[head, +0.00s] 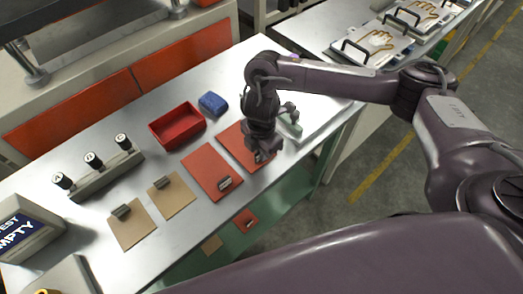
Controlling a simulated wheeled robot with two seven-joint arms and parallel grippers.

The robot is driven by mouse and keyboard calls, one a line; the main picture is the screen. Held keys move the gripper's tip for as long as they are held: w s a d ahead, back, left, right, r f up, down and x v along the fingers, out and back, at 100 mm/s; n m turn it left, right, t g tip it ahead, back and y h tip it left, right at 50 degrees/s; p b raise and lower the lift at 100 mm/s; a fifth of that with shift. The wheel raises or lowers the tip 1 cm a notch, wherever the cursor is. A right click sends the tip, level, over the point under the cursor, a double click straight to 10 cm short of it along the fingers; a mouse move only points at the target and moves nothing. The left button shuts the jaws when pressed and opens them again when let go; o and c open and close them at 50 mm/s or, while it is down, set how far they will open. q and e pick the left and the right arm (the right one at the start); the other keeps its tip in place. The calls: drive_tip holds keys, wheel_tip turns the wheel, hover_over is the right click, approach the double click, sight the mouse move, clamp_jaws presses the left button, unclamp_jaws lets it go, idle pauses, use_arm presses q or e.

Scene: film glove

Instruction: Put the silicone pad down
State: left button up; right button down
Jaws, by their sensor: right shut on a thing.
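A red pad (236,142) with a small grip block near its front end lies at or just above the metal table, right of a second red pad (205,172). I take the red pads to be silicone. My right gripper (262,155) points down at the front end of the right-hand pad and is shut on its grip block, which the fingers mostly hide. I cannot tell whether this pad touches the table. The second red pad lies flat with its own grip block. My left gripper is not in view.
Two tan pads (132,229) with grip blocks lie to the left. A red tray (177,126), a blue block (213,104) and a rack with labelled black knobs (105,172) stand behind. The table's front edge is near.

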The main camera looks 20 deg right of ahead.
drive_tip(key=shift+f, duration=0.15)
drive_tip(key=c, duration=1.5)
unclamp_jaws()
drive_tip(key=shift+c, duration=0.2)
drive_tip(key=shift+r, duration=0.4)
wheel_tip(320, 180, up, 12)
drive_tip(key=p, duration=0.2)
drive_tip(key=shift+f, duration=0.2)
